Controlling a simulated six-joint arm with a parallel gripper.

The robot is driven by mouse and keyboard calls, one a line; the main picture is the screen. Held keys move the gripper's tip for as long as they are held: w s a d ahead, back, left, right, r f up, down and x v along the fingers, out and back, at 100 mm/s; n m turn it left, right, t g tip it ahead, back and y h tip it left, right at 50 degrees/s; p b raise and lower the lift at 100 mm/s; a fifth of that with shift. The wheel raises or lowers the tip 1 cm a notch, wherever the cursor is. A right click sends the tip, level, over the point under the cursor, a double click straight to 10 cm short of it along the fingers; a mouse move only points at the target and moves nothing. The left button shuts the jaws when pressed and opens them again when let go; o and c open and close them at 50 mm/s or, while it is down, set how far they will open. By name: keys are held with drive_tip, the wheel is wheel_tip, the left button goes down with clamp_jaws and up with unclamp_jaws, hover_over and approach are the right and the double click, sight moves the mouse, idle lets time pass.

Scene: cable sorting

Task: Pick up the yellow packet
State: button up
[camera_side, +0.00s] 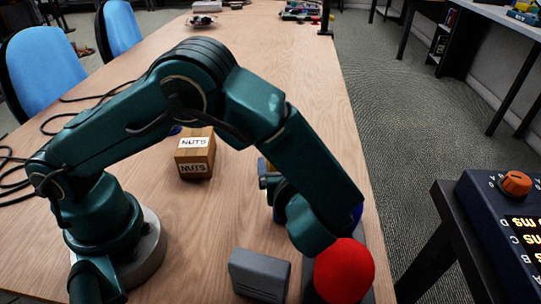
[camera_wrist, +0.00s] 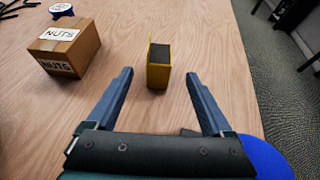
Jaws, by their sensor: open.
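The yellow packet (camera_wrist: 153,72) stands upright on the wooden table in the wrist view, with a dark face toward the upper right. It lies ahead of my gripper (camera_wrist: 159,73), centred between the two blue fingers. The fingers are spread apart with nothing held. I cannot tell from this view how far the fingertips are from the packet. In the side view a small patch of yellow shows beside my wrist, and my arm hides most of that spot.
A cardboard box marked NUTS (camera_side: 195,155) stands left of the packet; a blue-rimmed round item (camera_wrist: 61,10) lies behind it. A red ball-shaped object (camera_side: 344,271) and a grey block (camera_side: 259,274) are near the front right table edge. Bare table lies beyond the packet.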

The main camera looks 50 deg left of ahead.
drive_tip(key=x, duration=1.1)
drive_tip(key=shift+s, duration=0.1)
clamp_jaws()
